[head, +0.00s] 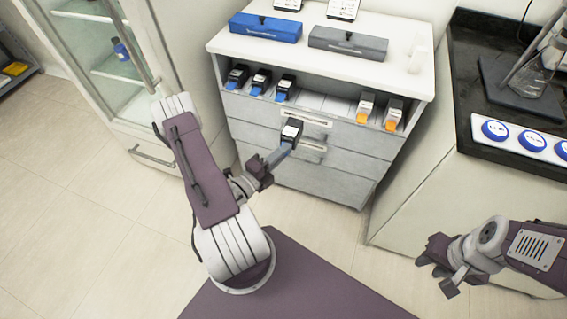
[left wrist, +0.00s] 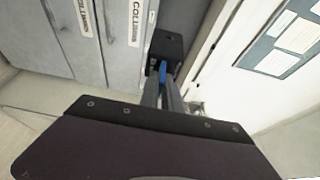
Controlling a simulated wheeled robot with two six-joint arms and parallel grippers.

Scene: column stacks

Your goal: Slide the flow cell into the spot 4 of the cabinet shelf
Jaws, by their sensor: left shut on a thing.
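My left gripper (head: 287,149) is shut on a flow cell (head: 292,130), a black block with a white label, held in front of the cabinet drawers. In the left wrist view the black flow cell (left wrist: 166,44) extends beyond the fingers, with its blue part between the fingertips (left wrist: 162,80). The cabinet shelf (head: 318,102) is the open bay under the white top. Several flow cells stand in it: black and blue ones (head: 261,80) at left, white and orange ones (head: 365,107) at right, with a bare stretch between. My right gripper (head: 435,272) looks open and empty, low at right.
A blue case (head: 265,28) and a grey case (head: 347,43) lie on the cabinet top. Closed drawers (head: 345,137) are below the shelf. A glass-door cabinet (head: 110,60) stands at left. A dark bench with glassware (head: 535,75) is at right.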

